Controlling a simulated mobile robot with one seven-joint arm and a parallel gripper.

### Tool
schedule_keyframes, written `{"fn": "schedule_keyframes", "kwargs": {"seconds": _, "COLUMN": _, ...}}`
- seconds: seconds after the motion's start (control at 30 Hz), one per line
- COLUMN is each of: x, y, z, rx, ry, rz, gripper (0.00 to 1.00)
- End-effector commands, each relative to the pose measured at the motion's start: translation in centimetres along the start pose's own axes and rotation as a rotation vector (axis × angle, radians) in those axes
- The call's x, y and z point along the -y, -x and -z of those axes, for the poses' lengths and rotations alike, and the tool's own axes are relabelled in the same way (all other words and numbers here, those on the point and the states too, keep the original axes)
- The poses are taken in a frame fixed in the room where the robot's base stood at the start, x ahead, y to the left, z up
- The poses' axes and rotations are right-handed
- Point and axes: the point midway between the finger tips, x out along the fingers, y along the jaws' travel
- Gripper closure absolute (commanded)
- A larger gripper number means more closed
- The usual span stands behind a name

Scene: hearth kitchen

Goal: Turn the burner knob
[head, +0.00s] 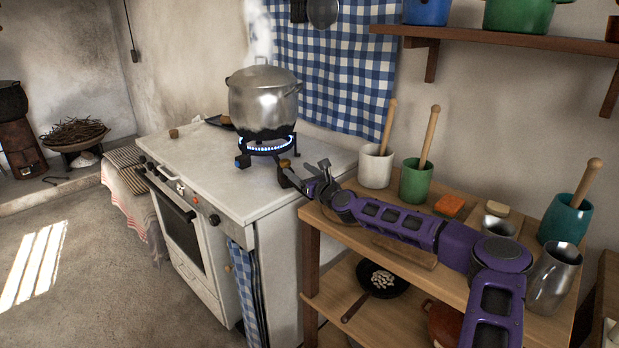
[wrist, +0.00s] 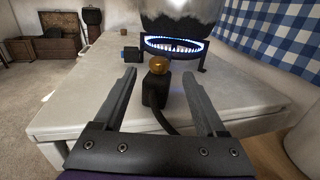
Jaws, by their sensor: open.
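The burner knob (head: 285,163) is a small amber-brass ball on a dark upright block, at the front right of the burner. In the wrist view the knob (wrist: 159,65) stands between my fingers, near their tips, with visible gaps on both sides. My gripper (head: 307,172) is open and empty at the right edge of the white stove top. The gas burner (head: 266,146) has a ring of blue flame; its ring (wrist: 176,46) also shows at the top of the wrist view. A steaming metal pot (head: 264,100) stands on it.
A small blue-ended block (wrist: 131,53) sits left of the knob, and a dark hose (wrist: 174,122) runs from the knob's block. A checked cloth (head: 330,60) hangs behind. Mortars and utensils crowd the wooden shelf table (head: 352,232).

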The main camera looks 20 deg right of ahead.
Motion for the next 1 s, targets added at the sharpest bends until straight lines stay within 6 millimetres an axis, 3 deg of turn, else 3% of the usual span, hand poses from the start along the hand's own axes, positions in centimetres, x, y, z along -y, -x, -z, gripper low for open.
{"fn": "schedule_keyframes", "kwargs": {"seconds": 0.1, "x": 0.1, "y": 2.3, "z": 0.0, "rx": 0.000, "ry": -0.001, "rz": 0.001, "gripper": 0.27}}
{"fn": "schedule_keyframes", "kwargs": {"seconds": 0.33, "x": 0.1, "y": 4.9, "z": 0.0, "rx": 0.000, "ry": 0.000, "rz": 0.000, "gripper": 0.27}}
{"fn": "schedule_keyframes", "kwargs": {"seconds": 1.0, "x": 0.1, "y": 5.9, "z": 0.5, "rx": -0.005, "ry": -0.014, "rz": 0.019, "gripper": 0.27}}
